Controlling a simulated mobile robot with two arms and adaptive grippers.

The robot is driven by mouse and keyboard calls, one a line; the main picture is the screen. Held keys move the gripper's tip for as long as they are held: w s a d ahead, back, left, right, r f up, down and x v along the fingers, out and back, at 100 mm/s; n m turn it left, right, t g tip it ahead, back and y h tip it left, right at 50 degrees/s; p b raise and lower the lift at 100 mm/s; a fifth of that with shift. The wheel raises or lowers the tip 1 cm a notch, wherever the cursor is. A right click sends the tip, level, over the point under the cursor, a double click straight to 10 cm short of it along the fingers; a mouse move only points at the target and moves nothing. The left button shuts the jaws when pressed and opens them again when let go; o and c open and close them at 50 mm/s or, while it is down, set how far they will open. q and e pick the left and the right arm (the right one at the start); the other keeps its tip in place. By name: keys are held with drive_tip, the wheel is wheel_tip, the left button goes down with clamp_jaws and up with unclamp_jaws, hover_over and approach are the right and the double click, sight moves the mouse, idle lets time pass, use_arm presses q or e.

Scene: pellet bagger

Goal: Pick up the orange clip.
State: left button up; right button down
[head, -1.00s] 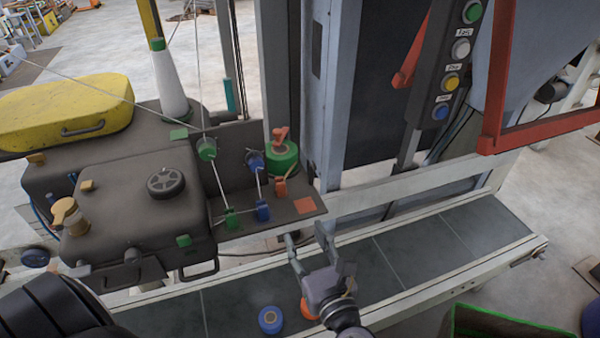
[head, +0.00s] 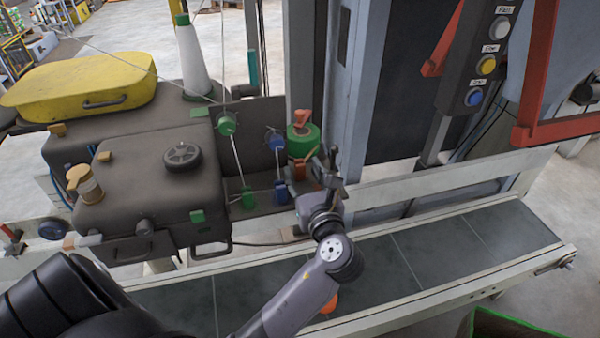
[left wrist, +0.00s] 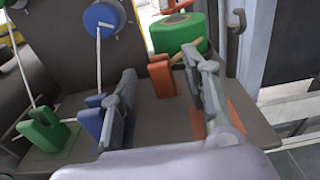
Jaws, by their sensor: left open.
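The orange clip (head: 299,172) stands on the dark shelf (head: 270,203) of the machine, in front of the green spool (head: 301,141). In the left wrist view the orange clip (left wrist: 160,76) shows beyond and between the two fingers, and the right finger partly covers the orange behind it. My left gripper (head: 327,162) is open and empty, at the shelf's right end, just right of the clip. It also shows in the left wrist view (left wrist: 160,70). I cannot tell whether a finger touches the clip. My right gripper is not in view.
A blue clip (head: 281,192) and a green clip (head: 249,199) stand left of the orange clip, with threads rising to a blue spool (head: 274,141) and green spool (head: 226,124). An orange patch (left wrist: 236,117) lies under the right finger. A grey upright (head: 345,90) stands close behind.

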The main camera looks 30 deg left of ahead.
sight(301, 169)
use_arm(q)
drive_tip(key=x, duration=0.2)
drive_tip(key=shift+w+a+f+b, duration=0.2)
drive_tip(key=shift+w+a+b, duration=0.1)
drive_tip(key=shift+b, duration=0.1)
drive_tip(key=shift+w+a, duration=0.2)
drive_tip(key=shift+a, duration=0.05)
drive_tip(key=shift+r, duration=0.1)
drive_tip(key=shift+s, duration=0.1)
drive_tip(key=shift+c, duration=0.3)
drive_tip(key=shift+c, duration=0.6)
drive_tip(key=c, duration=0.5)
clamp_jaws()
